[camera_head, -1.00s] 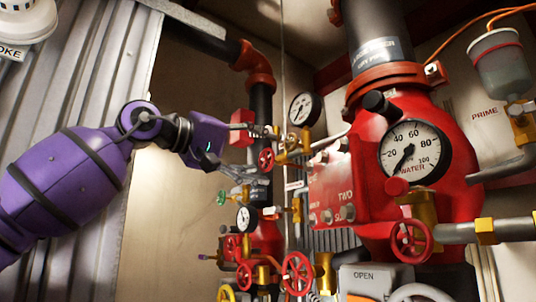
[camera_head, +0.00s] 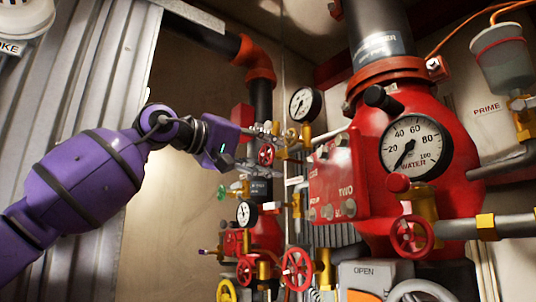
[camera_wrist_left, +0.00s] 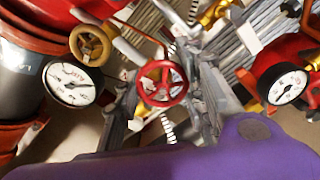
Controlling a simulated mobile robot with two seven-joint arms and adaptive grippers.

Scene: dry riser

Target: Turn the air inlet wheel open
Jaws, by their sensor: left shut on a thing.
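A small red handwheel (camera_head: 266,154) sits on brass fittings left of the big red valve body. My purple left gripper (camera_head: 259,144) reaches it from the left, with grey fingers at the wheel. In the left wrist view the red wheel (camera_wrist_left: 162,84) lies between the two fingers (camera_wrist_left: 165,92), one on each side, and the gripper is shut on it. The wheel's spokes and hub show there. I can read no label naming it as the air inlet. My right gripper is in neither view.
A brass-coloured wheel (camera_head: 306,134) and a gauge (camera_head: 305,104) are close to the right. Below are a green wheel (camera_head: 223,193), a small gauge (camera_head: 246,213) and a larger red wheel (camera_head: 297,269). The big red valve body (camera_head: 450,195) fills the right side.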

